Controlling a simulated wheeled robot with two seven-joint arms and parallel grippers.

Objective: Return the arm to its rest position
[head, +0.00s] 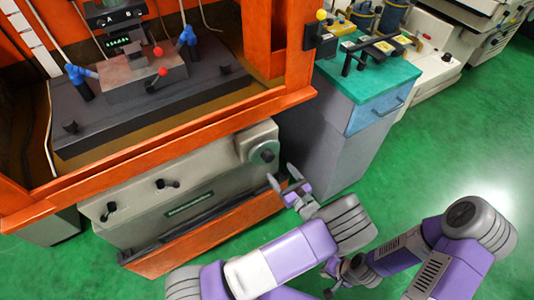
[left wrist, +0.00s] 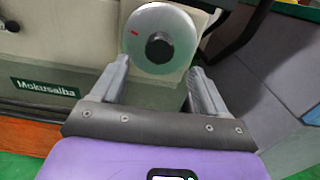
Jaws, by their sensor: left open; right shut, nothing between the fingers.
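My left gripper (head: 282,177) is open and empty in the head view. Its fingers point at the round grey dial (head: 264,152) on the front of the machine. In the left wrist view, the dial (left wrist: 160,40), with a dark hub and a red mark, appears between and beyond the two spread fingers (left wrist: 158,72). I cannot tell whether a finger touches it. My right gripper (head: 338,274) is shut and empty at the bottom of the head view, folded close to my left forearm and partly hidden.
The orange-framed machine (head: 180,140) fills the left, with a dark worktable (head: 110,135) inside. A grey cabinet (head: 318,135) with a teal top (head: 385,82) stands close right of the dial. Green floor (head: 450,140) is clear at the right.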

